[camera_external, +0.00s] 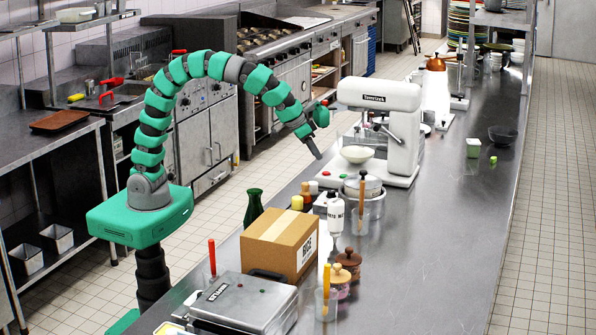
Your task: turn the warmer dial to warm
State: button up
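My gripper (317,154) points down and to the right at the end of my green arm, in front of the white machine (403,130). Its tip appears above the left end of the machine's base; contact cannot be told at this size. The fingers look like one narrow dark shape, so I cannot tell whether they are open or shut. No warmer dial can be picked out clearly. The white machine has a bowl (357,154) under its head and small coloured spots on its base. A grey lidded appliance (243,304) lies at the front of the counter.
On the steel counter (440,240), a cardboard box (279,243), a dark green bottle (253,207), a white squeeze bottle (335,214), a lidded pot (362,186) and brown-lidded jars (349,262) stand close together. The counter's right side is mostly clear. Stoves line the back left.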

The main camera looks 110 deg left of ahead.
jog(key=a+f+n+g+p, duration=0.1)
jog(key=a+f+g+p, duration=0.1)
jog(key=a+p, duration=0.15)
jog(key=p, duration=0.2)
send_near(329, 192)
jog(key=x, duration=0.8)
jog(key=shift+w+a+f, duration=0.1)
jog(key=shift+w+a, duration=0.15)
jog(key=shift+a, duration=0.05)
jog(key=c, duration=0.7)
